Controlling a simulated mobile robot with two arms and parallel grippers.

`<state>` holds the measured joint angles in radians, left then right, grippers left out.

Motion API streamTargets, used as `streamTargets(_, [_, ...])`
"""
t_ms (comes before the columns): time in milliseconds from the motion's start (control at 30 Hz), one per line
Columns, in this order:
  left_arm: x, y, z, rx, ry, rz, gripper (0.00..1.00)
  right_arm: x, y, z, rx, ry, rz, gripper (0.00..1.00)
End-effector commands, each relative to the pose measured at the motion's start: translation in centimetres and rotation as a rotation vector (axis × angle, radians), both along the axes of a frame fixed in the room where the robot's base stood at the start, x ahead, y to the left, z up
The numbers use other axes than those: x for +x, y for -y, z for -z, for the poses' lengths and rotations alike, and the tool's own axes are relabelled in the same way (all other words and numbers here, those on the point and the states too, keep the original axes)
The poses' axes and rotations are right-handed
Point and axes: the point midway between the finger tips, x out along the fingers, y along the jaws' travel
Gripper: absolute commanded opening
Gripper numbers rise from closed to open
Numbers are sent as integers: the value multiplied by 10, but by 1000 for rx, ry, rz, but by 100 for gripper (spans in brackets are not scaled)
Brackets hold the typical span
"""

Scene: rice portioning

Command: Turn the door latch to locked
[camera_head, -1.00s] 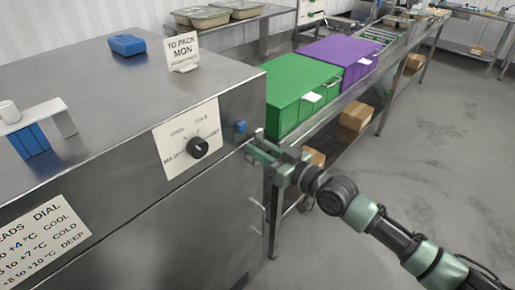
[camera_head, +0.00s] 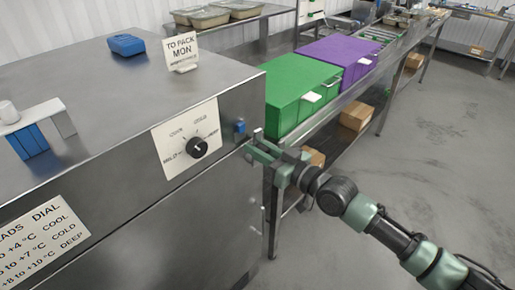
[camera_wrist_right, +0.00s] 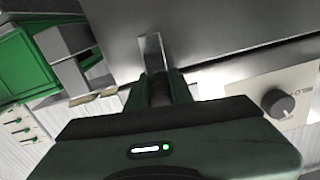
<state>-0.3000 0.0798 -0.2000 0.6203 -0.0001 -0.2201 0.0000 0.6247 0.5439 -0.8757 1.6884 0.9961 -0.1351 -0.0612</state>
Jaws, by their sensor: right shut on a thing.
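The door latch is a small metal lever (camera_head: 258,134) at the right front edge of the steel cabinet (camera_head: 110,200). It also shows as a flat metal piece (camera_wrist_right: 152,50) between the fingertips in the right wrist view. My right gripper (camera_head: 252,149) is at the latch, its green-grey fingers (camera_wrist_right: 158,86) shut on it. The fingers hide part of the latch, and I cannot tell whether it stands at locked. My left gripper is not in view.
A black dial (camera_head: 197,147) on a white plate and a small blue button (camera_head: 239,127) sit close left of the gripper. A green box (camera_head: 298,90) and a purple box (camera_head: 340,55) stand on a bench behind. The floor at right is clear.

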Motion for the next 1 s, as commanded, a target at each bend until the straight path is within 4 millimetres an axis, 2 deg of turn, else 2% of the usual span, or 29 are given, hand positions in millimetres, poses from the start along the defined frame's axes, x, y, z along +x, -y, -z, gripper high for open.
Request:
streamTargets(33, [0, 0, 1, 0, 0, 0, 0, -6, -8, 2, 12, -12, -16, 0])
streamTargets(367, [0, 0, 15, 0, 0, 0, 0, -1, -3, 5, 94, -106, -16, 0])
streamTargets(1000, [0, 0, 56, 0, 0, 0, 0, 19, 14, 14, 488, -539, -17, 0])
